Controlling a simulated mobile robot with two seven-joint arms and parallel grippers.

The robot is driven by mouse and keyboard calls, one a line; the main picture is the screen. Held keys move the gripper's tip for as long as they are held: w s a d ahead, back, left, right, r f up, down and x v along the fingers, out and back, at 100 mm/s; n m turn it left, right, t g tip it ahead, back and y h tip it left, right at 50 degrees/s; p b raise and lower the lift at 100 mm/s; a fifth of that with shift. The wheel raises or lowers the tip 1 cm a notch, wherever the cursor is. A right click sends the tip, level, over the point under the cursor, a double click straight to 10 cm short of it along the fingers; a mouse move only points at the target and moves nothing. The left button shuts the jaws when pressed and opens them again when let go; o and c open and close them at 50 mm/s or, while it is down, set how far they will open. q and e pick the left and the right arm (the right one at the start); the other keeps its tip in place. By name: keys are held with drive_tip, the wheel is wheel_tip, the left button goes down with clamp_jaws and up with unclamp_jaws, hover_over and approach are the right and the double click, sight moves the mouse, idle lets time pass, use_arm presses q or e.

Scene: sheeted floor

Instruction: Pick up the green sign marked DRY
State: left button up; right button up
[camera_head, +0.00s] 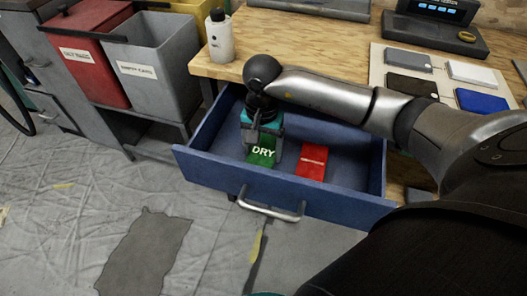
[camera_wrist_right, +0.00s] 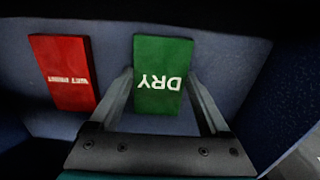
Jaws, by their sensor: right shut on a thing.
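The green sign marked DRY (camera_head: 262,152) is in the open blue drawer, left of the middle. In the right wrist view the green sign (camera_wrist_right: 161,75) lies between my right gripper's two fingers. My right gripper (camera_head: 264,140) reaches down into the drawer and is shut on the sign; its fingertips (camera_wrist_right: 162,85) are at the sign's sides. A red sign (camera_head: 312,161) lies to the right in the drawer and also shows in the right wrist view (camera_wrist_right: 64,72).
The blue drawer (camera_head: 225,187) has a metal handle (camera_head: 270,207) and raised walls around the signs. A white bottle (camera_head: 220,37) stands on the wooden bench top. Red (camera_head: 85,62) and grey (camera_head: 150,75) bins stand at the left. Coloured swatches (camera_head: 482,102) lie at the right.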

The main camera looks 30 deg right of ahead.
sight(262, 154)
drive_tip(key=shift+c, duration=1.2)
drive_tip(key=shift+r, duration=0.45)
use_arm(q)
drive_tip(key=s+a+f+p, duration=0.2)
drive_tip(key=s+f+p, duration=0.1)
drive_tip(key=f, duration=0.2)
drive_tip(key=s+a+f+g+p, duration=0.1)
drive_tip(key=s+a+f+p, duration=0.1)
drive_tip(key=f, duration=0.4)
drive_tip(key=shift+s+y+p, duration=0.3)
drive_tip(key=shift+s+p, duration=0.4)
drive_tip(key=shift+s, duration=0.2)
use_arm(e)
wheel_tip(262, 154, up, 19)
